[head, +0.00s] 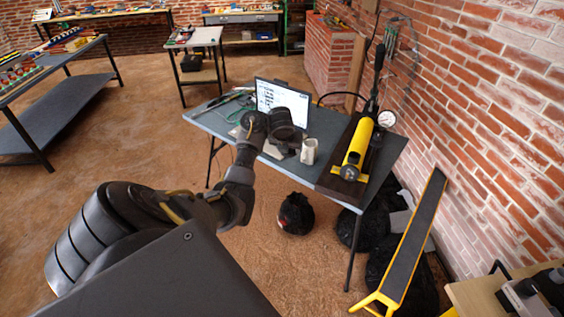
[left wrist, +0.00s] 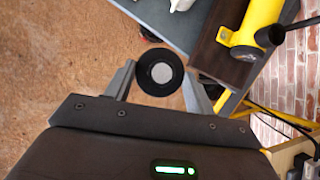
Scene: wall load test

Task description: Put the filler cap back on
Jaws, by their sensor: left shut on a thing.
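My left gripper (head: 286,140) is over the folding table (head: 220,122) in the head view. In the left wrist view its two fingers (left wrist: 160,78) are on either side of a round black cap (left wrist: 160,62) with a grey centre, and it is shut on it. The cap is hidden behind the gripper in the head view. The yellow pump cylinder (head: 356,150) lies on a dark board to the right, apart from the gripper. It also shows in the left wrist view (left wrist: 258,18). I cannot make out the filler opening. My right gripper is not in view.
A white jug (head: 309,152) stands between the gripper and the pump. A laptop (head: 284,100) is behind, and a round gauge (head: 387,119) is beside the pump. A brick wall (head: 480,90) bounds the right. Black bags (head: 296,214) lie on the floor.

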